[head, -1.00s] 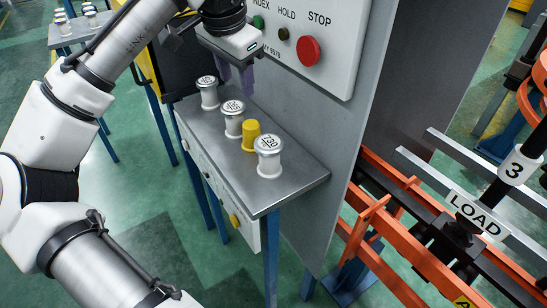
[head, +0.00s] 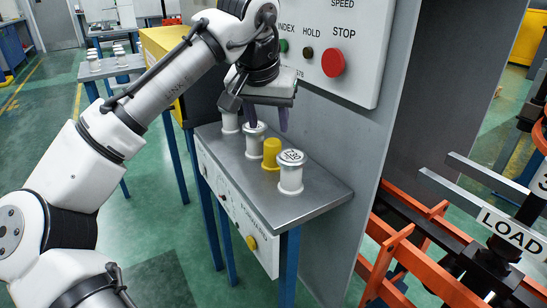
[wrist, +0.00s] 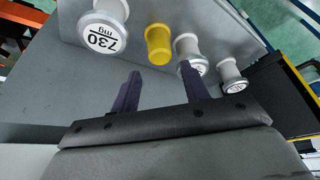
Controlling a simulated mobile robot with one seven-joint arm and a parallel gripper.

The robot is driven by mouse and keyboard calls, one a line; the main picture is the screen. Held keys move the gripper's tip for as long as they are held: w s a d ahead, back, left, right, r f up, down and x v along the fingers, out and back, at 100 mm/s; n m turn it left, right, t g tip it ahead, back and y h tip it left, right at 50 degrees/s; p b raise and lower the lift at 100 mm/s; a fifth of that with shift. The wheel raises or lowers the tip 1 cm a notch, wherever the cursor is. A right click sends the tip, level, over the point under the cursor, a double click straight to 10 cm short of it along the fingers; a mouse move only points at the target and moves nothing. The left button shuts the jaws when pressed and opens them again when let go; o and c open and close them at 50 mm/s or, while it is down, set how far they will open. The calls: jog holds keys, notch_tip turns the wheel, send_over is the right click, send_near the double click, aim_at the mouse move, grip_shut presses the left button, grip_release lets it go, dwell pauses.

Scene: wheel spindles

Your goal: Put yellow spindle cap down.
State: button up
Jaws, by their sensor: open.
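The yellow spindle cap (head: 271,155) stands upright on a grey metal shelf (head: 310,202), between a white spindle marked 730 (head: 290,178) and another white spindle (head: 254,142). In the wrist view the cap (wrist: 158,44) shows just beyond the fingertips, roughly in line with the gap between them. My gripper (head: 267,118) is open and empty, with dark purple fingers. It hangs above the shelf, and one finger overlaps the middle spindle in the head view. I see no contact with the cap.
A third white spindle (head: 230,120) stands at the shelf's far end, partly behind my gripper. A control panel with a red stop button (head: 333,63) rises behind the shelf. Orange rails (head: 405,240) lie to the right. The shelf's near corner is bare.

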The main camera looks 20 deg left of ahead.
aim_at(272, 141)
jog(key=b+x, duration=0.1)
jog(key=x, duration=0.5)
jog(key=shift+w+f, duration=0.2)
jog(key=shift+f, duration=0.1)
jog(key=c, duration=0.8)
jog(key=shift+r, duration=0.1)
